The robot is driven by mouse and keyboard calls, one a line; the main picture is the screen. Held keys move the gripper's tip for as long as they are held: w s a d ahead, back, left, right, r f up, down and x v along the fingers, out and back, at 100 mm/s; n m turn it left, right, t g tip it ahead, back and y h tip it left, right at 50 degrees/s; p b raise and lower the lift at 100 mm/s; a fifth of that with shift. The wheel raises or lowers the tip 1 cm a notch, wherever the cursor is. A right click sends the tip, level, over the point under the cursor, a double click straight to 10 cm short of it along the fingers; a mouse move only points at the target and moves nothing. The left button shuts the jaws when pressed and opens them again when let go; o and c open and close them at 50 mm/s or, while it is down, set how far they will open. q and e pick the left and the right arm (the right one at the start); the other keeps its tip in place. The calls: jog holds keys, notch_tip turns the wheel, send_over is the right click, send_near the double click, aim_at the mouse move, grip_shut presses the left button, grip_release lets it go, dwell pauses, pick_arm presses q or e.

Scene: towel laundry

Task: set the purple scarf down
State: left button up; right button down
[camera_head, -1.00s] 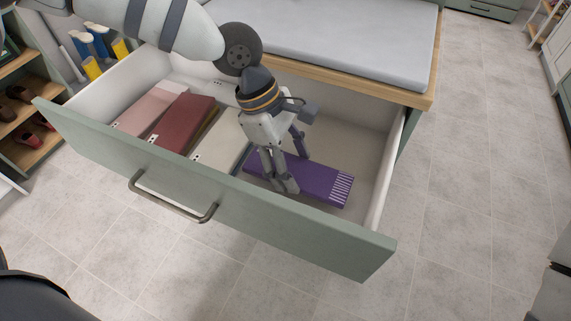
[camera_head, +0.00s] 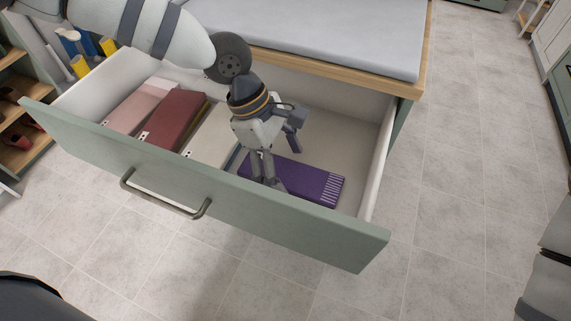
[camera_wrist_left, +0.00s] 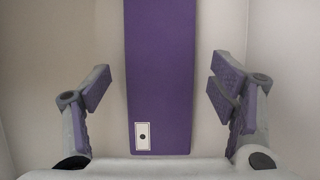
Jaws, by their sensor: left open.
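The purple scarf (camera_head: 312,184) lies folded flat on the floor of the open drawer, toward its right part, with a white striped end on the right. My left gripper (camera_head: 279,160) is above the scarf's left part, inside the drawer, and is open. In the left wrist view the scarf (camera_wrist_left: 160,70) runs between the spread fingers of the left gripper (camera_wrist_left: 162,88), with a gap on each side and a white tag at its near end. The fingers hide a bit of the scarf in the head view. My right gripper is not in view.
The green drawer front (camera_head: 200,190) with its handle (camera_head: 165,198) closes the near side. Pink (camera_head: 143,108) and dark red (camera_head: 175,120) folded cloths lie at the drawer's left. A wooden top with a grey pad (camera_head: 330,35) is behind.

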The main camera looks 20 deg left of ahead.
pick_arm(q)
jog(key=v, duration=1.1)
jog(key=shift+a+r+p, duration=0.2)
jog(key=shift+r+p, duration=0.1)
jog(key=shift+p, duration=0.05)
